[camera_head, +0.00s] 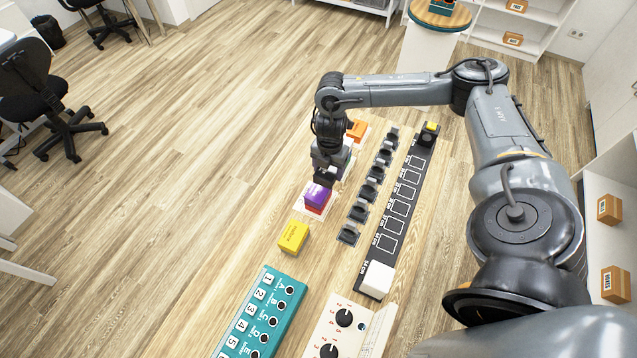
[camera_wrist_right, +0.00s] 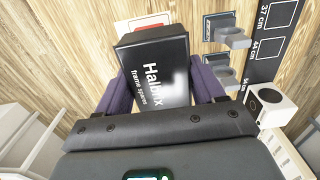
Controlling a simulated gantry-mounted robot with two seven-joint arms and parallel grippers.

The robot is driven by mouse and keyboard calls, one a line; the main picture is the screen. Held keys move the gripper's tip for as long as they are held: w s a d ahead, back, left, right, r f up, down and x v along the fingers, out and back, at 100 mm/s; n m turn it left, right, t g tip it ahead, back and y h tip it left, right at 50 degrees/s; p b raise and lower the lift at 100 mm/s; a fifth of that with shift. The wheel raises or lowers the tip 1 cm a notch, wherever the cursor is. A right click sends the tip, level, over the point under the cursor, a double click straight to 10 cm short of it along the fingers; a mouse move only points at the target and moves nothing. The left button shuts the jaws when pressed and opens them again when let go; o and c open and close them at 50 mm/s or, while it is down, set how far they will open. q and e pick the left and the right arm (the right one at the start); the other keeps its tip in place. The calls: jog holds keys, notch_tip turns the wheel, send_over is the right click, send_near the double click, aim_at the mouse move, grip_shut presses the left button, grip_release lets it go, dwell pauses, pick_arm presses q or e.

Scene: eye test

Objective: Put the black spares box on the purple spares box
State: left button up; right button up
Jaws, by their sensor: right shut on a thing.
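My right gripper (camera_head: 326,171) is shut on the black spares box (camera_wrist_right: 158,72), with one finger on each side of it. The box's white lettering "Halbrix frame spares" faces the wrist camera. In the head view the black box (camera_head: 325,178) shows as a small dark shape under the gripper. The purple spares box (camera_head: 317,195) lies just in front of and below it, on top of a red box (camera_head: 316,208). I cannot tell whether black and purple touch. The purple box is not clearly seen in the wrist view. My left gripper is not in view.
Right are several dark holders (camera_head: 359,213) and a black marked strip (camera_head: 387,243) with a white block (camera_head: 377,278). An orange object (camera_head: 357,130) lies behind the gripper.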

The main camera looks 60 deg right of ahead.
aim_at(318, 172)
jog(key=w+a+f, duration=0.2)
jog(key=shift+a, duration=0.35)
jog(key=shift+f, duration=2)
jog(key=shift+f, duration=0.15)
jog(key=o, duration=1.1)
